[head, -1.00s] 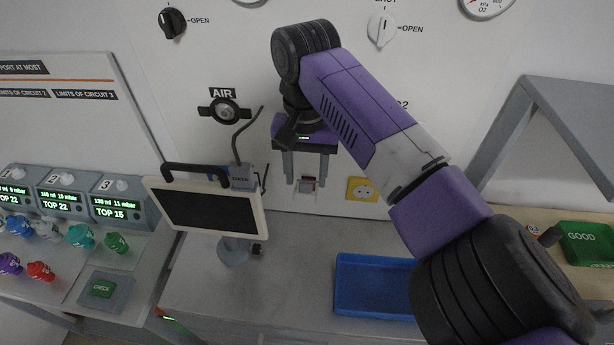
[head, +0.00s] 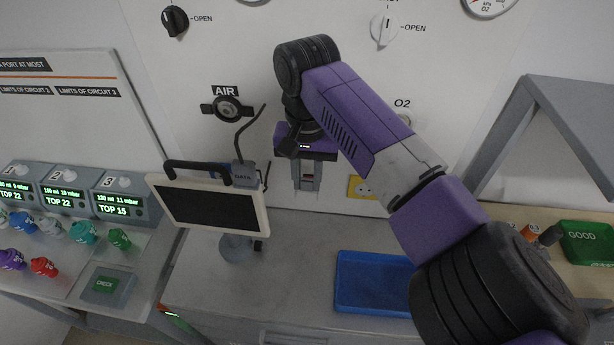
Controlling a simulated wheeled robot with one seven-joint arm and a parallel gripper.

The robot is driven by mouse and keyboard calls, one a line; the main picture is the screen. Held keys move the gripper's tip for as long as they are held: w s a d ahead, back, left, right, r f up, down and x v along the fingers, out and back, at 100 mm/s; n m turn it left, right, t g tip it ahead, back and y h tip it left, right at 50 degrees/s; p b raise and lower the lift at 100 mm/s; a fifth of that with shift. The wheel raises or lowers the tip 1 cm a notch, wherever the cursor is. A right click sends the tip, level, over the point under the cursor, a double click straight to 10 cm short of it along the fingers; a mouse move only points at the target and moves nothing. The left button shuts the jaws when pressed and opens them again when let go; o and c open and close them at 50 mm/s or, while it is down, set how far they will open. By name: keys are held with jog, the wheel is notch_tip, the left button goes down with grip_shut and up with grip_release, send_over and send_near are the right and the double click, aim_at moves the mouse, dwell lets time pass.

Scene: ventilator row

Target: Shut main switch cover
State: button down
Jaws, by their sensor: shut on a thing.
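My gripper (head: 306,188) points down in front of the white wall panel, right of the tilted screen. Its two fingers are close together, shut on a small grey piece with a dark red patch (head: 307,178). This looks like the main switch cover, but most of it is hidden by the fingers and it is too small to tell how far it is swung. A yellow socket (head: 358,188) is on the panel just right of the gripper.
The black screen (head: 207,208) stands on the bench just left of the gripper. A blue tray (head: 372,283) lies in front, to the right. Bare bench top lies between them. A grey shelf frame (head: 575,120) and a green GOOD bin (head: 588,242) are at the right.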

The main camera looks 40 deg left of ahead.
jog(key=shift+s, duration=0.1)
jog(key=shift+s+d+f+t+y+p, duration=0.3)
jog(key=shift+t+y+p, duration=0.1)
jog(key=shift+t+p, duration=0.3)
notch_tip(320, 180, down, 10)
jog(key=t+y+b, duration=0.8)
jog(key=t+b, duration=0.5)
jog(key=b, duration=1)
jog(key=shift+r+b, duration=0.2)
jog(key=shift+b, duration=0.2)
jog(key=shift+r+t+b, duration=0.1)
jog(key=shift+t+b, duration=0.2)
jog(key=c, duration=1.2)
grip_release()
